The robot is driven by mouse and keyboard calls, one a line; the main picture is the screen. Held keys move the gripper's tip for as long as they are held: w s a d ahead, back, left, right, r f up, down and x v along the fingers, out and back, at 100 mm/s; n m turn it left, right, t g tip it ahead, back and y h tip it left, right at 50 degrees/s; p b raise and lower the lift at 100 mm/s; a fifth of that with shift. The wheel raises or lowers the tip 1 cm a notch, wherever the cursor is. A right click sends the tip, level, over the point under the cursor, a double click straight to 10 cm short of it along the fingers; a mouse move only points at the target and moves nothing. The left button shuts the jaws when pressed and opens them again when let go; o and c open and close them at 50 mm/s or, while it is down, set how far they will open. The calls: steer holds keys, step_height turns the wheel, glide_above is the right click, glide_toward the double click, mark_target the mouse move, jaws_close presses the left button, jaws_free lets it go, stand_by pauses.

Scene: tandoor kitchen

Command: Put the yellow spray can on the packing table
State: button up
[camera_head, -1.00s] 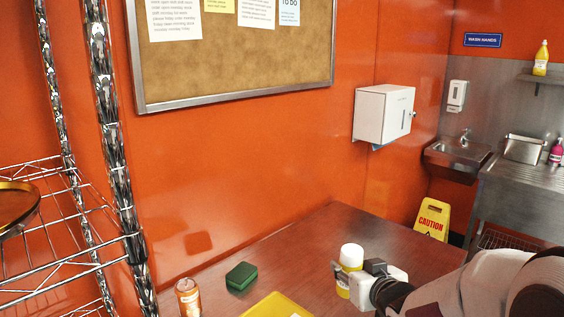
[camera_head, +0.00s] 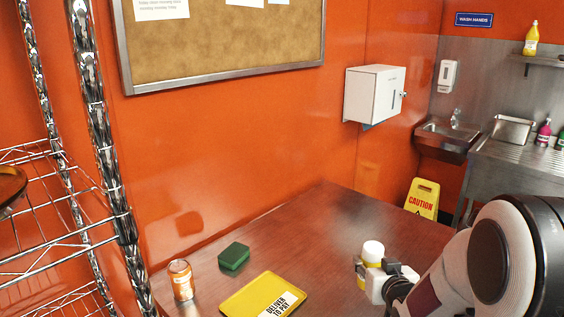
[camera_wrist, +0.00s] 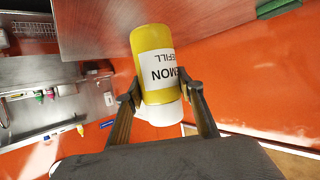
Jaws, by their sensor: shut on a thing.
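The yellow spray can (camera_head: 372,253) has a white cap and a white label. My gripper (camera_head: 374,267) is shut around it, over the right part of the dark red-brown table (camera_head: 318,223). In the wrist view the can (camera_wrist: 152,43) sits between the two fingers of my gripper (camera_wrist: 159,92), its label reading "LEMON REFILL" upside down. The table (camera_wrist: 225,25) shows behind the can there. The can's lower end is hidden in the head view, so I cannot tell whether it touches the table.
On the table are an orange can (camera_head: 181,281), a green sponge (camera_head: 234,256) and a yellow tray (camera_head: 240,299) with a "DELIVER TO" label. A wire rack (camera_head: 95,245) stands at left. A caution sign (camera_head: 423,198) stands beyond the table. The table's far middle is clear.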

steer(key=shift+d, duration=0.1)
steer(key=shift+s+d+r, duration=0.1)
steer(key=shift+d+r, duration=0.2)
steer(key=shift+d, duration=0.4)
steer(key=shift+s+a+r+n+y, duration=0.2)
steer(key=shift+a+r+n+y, duration=0.3)
steer(key=shift+a+n+y, duration=0.3)
steer(key=s+a+n+g+y, duration=0.4)
steer(key=s+a+n+y, duration=0.3)
steer(key=a, duration=0.6)
steer(key=shift+s+y, duration=0.5)
steer(key=shift+s, duration=0.1)
steer(key=shift+f, duration=0.15)
steer(key=shift+f, duration=2.85)
steer(key=shift+f, duration=0.1)
